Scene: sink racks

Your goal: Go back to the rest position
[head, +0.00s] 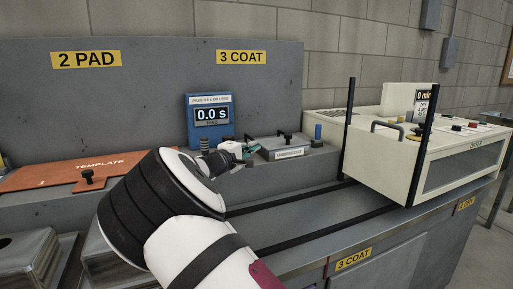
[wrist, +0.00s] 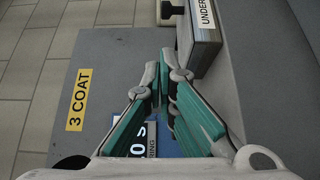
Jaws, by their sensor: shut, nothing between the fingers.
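My gripper (head: 243,154) is in front of the blue timer box (head: 208,114), near the small grey box with a black knob (head: 285,147). In the wrist view its two green-padded fingers (wrist: 158,72) come together at the tips, with nothing seen between them. My white and black arm reaches in from the lower middle of the head view and hides part of the counter.
An orange template board (head: 55,176) lies at the left, with metal blocks (head: 32,262) in front. A cream machine (head: 455,160) with black upright posts stands at the right. Black rails (head: 320,230) run along the counter between.

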